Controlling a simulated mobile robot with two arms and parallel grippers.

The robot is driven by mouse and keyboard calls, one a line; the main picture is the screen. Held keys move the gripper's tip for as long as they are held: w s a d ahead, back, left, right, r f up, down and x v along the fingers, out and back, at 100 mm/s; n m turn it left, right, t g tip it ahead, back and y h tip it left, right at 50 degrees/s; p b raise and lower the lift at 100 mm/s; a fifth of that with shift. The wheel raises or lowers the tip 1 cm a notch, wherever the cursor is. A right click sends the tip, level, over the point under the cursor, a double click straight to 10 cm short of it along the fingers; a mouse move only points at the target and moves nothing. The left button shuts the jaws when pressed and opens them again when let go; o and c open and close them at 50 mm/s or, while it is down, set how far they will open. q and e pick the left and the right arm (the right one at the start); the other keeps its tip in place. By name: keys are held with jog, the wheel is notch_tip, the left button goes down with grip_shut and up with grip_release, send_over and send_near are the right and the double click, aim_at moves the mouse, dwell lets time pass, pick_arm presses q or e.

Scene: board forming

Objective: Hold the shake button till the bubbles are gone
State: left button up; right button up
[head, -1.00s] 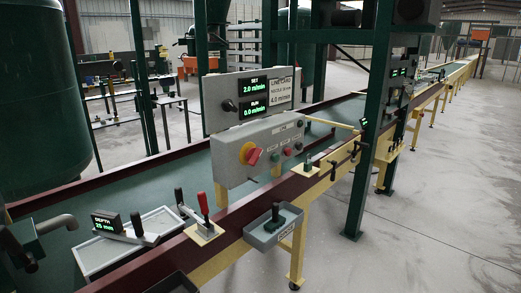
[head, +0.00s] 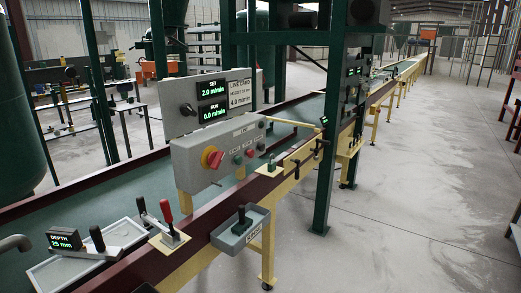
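A grey control box (head: 215,155) stands beside the line in the head view. It carries a red rotary knob on yellow (head: 212,158) and a row of small buttons (head: 243,157), one green and one red among them; their labels are too small to read. Above it a display panel (head: 208,102) reads SET 2.0 m/min and RUN 0.0 m/min, with a dark knob (head: 187,110) on its left. I cannot tell which button is the shake button. No bubbles can be made out on the belt. Neither of my grippers is in view.
A green belt (head: 100,195) runs between dark red rails to the back right. A tray (head: 42,272) with a DEPTH 25 mm gauge (head: 65,240), a red-handled clamp (head: 167,212) and a grey bin (head: 240,232) sit near.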

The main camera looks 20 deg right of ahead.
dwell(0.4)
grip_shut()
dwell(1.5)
